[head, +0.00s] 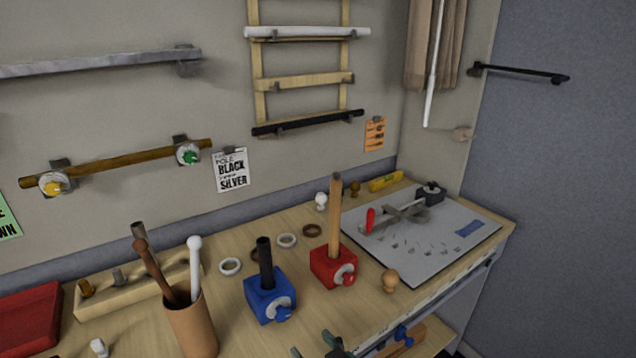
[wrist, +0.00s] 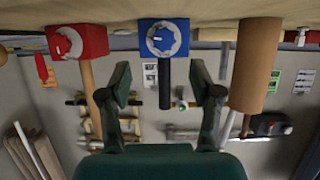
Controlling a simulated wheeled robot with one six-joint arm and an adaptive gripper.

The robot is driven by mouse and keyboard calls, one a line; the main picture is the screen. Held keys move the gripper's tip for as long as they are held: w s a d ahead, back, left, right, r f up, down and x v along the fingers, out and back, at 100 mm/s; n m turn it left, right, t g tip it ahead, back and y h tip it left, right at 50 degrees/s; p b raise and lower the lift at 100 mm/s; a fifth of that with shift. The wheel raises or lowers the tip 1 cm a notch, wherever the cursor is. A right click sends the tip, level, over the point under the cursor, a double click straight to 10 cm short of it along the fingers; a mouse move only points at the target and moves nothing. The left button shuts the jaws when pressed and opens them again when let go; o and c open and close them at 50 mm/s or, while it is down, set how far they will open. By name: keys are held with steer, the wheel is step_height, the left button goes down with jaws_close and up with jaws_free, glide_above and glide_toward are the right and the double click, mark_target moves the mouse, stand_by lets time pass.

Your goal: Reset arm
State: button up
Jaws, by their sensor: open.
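My gripper (wrist: 162,88) shows in the wrist view, which is upside down. Its two dark green fingers stand wide apart with nothing gripped between them. The blue block (wrist: 164,38) with its dark upright rod is ahead, between the fingers in the picture and apart from them. In the head view only dark green tips of my gripper (head: 320,347) show at the bottom edge, in front of the blue block (head: 269,296). The rest of the arm is out of view there.
A red block (head: 333,266) with a wooden rod stands right of the blue one. A brown cup (head: 192,325) holding sticks stands left. White and brown rings, a wooden knob (head: 390,280) and a grey mat (head: 420,255) with tools lie on the table. Rails and racks line the wall.

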steer(key=s+d+f+m+t+h, duration=0.1)
steer(key=s+d+f+m+h, duration=0.1)
steer(key=s+d+f, duration=0.45)
steer(key=s+d+f+m+t+h, duration=0.1)
steer(key=s+d+f+m+h, duration=0.2)
steer(key=s+d, duration=0.65)
steer(key=s+d+r+h, duration=0.1)
steer(key=s+r, duration=0.1)
steer(key=s, duration=0.9)
steer(key=s+d+r+m+t+h, duration=0.1)
steer(key=s+d+r, duration=0.1)
steer(key=s, duration=1)
steer(key=shift+s+d+r+m, duration=0.2)
steer(key=shift+s+d+m, duration=0.05)
steer(key=shift+s+m, duration=0.05)
